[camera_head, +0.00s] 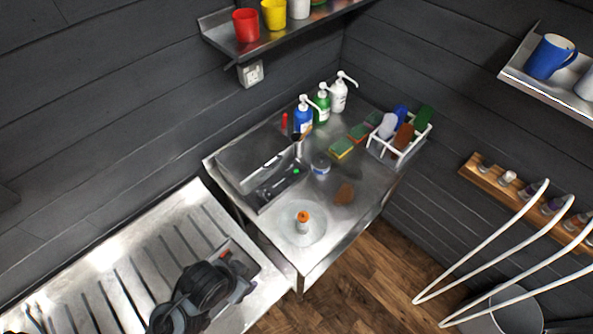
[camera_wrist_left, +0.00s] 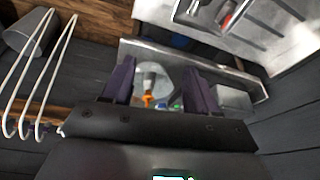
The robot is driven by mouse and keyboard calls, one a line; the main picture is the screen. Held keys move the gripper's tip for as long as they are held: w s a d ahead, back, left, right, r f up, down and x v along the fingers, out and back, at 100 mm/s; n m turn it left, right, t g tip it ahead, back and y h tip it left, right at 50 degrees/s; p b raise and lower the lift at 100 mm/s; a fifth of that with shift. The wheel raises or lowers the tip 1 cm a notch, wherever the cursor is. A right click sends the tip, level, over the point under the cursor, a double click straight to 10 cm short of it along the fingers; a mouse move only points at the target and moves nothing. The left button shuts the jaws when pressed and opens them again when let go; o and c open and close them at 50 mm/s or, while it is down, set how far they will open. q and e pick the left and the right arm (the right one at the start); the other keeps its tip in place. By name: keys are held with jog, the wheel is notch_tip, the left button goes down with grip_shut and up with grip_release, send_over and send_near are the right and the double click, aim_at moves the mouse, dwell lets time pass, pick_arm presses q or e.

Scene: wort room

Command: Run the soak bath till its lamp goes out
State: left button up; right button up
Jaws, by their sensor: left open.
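The soak bath looks like the rectangular steel box (camera_head: 236,160) at the back left of the steel counter. A dark panel (camera_head: 270,190) on its near side carries a small bright green spot (camera_head: 296,171), which looks like a lit lamp. In the left wrist view the grey box (camera_wrist_left: 234,98) shows right of the fingers, partly hidden. My left gripper (camera_wrist_left: 160,82) is open and empty, fingers apart, with the counter well beyond it. In the head view the black gripper (camera_head: 205,283) appears above the ribbed draining board, apart from the bath.
An orange-topped bottle (camera_head: 303,217) stands at the counter's front. Pump bottles (camera_head: 322,106), sponges (camera_head: 341,149) and a white rack of brushes (camera_head: 400,140) stand behind and right. A ribbed draining board (camera_head: 120,262) lies left. A shelf with cups (camera_head: 232,46) hangs above.

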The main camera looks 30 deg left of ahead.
pick_arm(q)
grip_shut()
dwell(1.6)
